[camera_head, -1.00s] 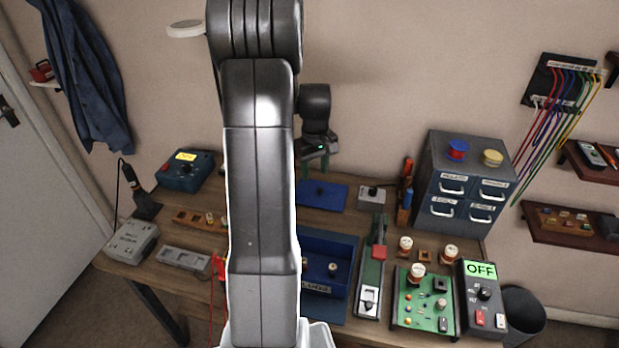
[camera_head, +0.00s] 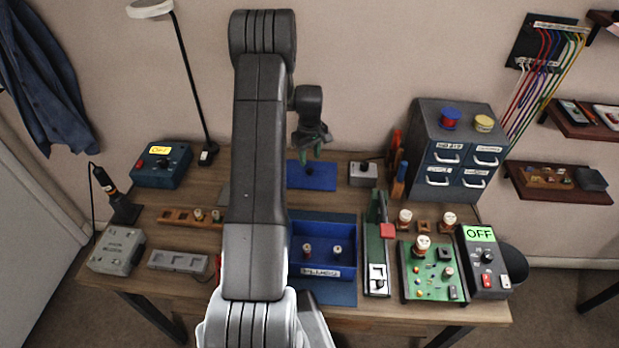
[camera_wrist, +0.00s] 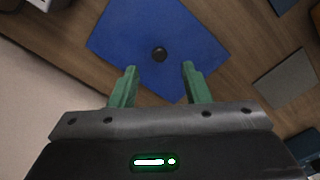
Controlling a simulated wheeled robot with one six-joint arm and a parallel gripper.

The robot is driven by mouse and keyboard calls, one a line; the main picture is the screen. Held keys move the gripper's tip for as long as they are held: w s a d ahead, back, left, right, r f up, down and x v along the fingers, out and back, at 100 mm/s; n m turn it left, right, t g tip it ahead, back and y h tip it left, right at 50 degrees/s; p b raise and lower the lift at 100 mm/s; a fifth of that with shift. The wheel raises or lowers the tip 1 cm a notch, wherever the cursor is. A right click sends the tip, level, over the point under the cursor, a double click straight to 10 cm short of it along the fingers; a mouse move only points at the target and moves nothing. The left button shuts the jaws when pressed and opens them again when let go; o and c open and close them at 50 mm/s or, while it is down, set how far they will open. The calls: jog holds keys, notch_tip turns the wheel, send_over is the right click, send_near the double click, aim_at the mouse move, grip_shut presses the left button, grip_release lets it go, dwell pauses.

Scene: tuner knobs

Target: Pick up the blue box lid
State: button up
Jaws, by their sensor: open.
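The blue box lid (camera_head: 322,178) lies flat on the wooden table near its back edge, with a small dark knob in its middle. In the wrist view the lid (camera_wrist: 190,45) fills the upper middle, and its knob (camera_wrist: 159,54) sits beyond and between the fingertips. My gripper (camera_head: 313,143) is above the lid, apart from it. In the wrist view my gripper (camera_wrist: 159,70) has two green fingers spread apart with nothing between them. The open blue box (camera_head: 322,272) stands nearer the table's front, with two small knobs inside.
A small grey box (camera_head: 363,174) stands right of the lid, with the dark drawer cabinet (camera_head: 455,150) farther right. A green circuit board (camera_head: 432,272) and a meter reading OFF (camera_head: 484,262) are at front right. The wall is close behind the lid.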

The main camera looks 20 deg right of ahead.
aim_at(310, 170)
notch_tip(310, 170, down, 6)
jog(key=shift+w+r+b, duration=0.15)
jog(key=shift+b, duration=0.4)
jog(key=shift+c, duration=0.2)
grip_shut()
